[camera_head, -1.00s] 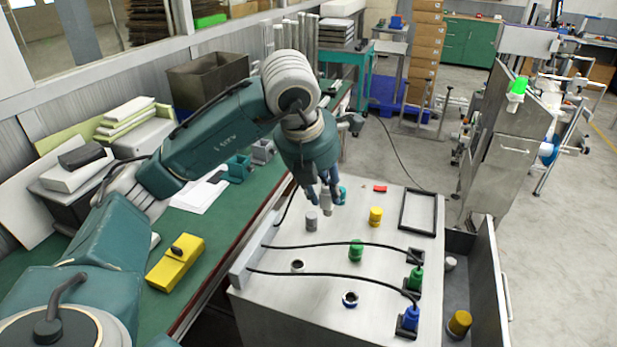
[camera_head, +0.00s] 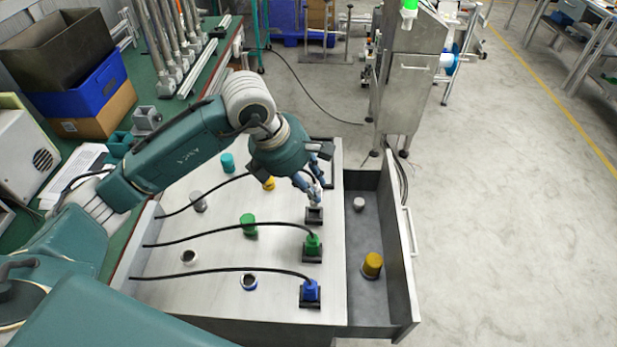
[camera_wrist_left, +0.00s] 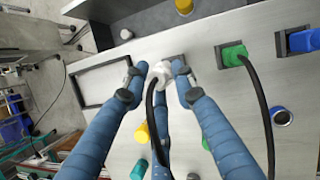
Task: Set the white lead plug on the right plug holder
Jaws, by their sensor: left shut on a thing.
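The white lead plug (camera_wrist_left: 162,74) is held between the fingers of my left gripper (camera_wrist_left: 160,68) in the left wrist view, with its black cable trailing back. In the head view my left gripper (camera_head: 316,188) points down at the far end of a row of black plug holders. The plug is mostly hidden by the fingers there. The far plug holder (camera_head: 314,217) is right below the fingertips; I cannot tell whether the plug touches it. The other holders carry a green plug (camera_head: 313,243) and a blue plug (camera_head: 311,290). My right gripper is not in view.
A black frame (camera_wrist_left: 84,95) lies beside the far holder. Sockets and small cylinders, such as a green one (camera_head: 249,226), stand on the grey panel (camera_head: 200,240). An open drawer (camera_head: 365,300) with a yellow cylinder (camera_head: 372,264) is at the right.

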